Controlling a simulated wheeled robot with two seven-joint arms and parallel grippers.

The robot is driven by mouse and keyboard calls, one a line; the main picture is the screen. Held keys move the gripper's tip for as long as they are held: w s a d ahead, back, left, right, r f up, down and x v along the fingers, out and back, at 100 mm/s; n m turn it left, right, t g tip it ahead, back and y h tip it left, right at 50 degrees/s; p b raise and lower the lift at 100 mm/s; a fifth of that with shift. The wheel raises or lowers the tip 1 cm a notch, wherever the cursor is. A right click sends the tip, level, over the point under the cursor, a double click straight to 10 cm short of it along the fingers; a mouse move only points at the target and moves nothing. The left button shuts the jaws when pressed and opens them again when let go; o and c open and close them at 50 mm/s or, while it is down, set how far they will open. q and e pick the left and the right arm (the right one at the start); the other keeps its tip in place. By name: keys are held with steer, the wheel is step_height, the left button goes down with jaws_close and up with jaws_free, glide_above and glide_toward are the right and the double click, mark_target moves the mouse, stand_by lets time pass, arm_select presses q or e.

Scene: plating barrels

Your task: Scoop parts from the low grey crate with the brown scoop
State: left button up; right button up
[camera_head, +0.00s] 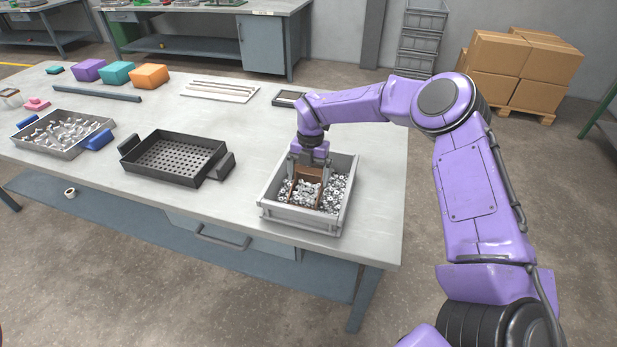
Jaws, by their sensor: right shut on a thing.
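The low grey crate (299,219) stands near the right end of the table and holds many small metal parts (333,192). The brown scoop (309,175) is inside the crate, its mouth toward the near side, with metal parts in or against it. My right gripper (308,161) reaches down over the crate from the far side and is shut on the scoop. Its fingertips are partly hidden by the scoop and crate. My left gripper is not in the picture.
A black perforated tray (177,182) stands left of the crate, with clear table between. Farther left is a grey tray of metal pieces (50,148) with blue handles. A dark flat tray (287,98) lies behind the crate. Coloured blocks (118,73) line the back left.

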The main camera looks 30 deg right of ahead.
steer(key=shift+w+d+r+p, duration=0.2)
steer(key=shift+r+p, duration=0.65)
steer(key=shift+r, duration=0.7)
steer(key=shift+w+d+r+p, duration=0.2)
steer(key=shift+r+p, duration=0.65)
steer(key=shift+r, duration=0.7)
steer(key=shift+w+d+r+p, duration=0.1)
steer(key=shift+d+r+p, duration=0.1)
steer(key=shift+r+p, duration=1)
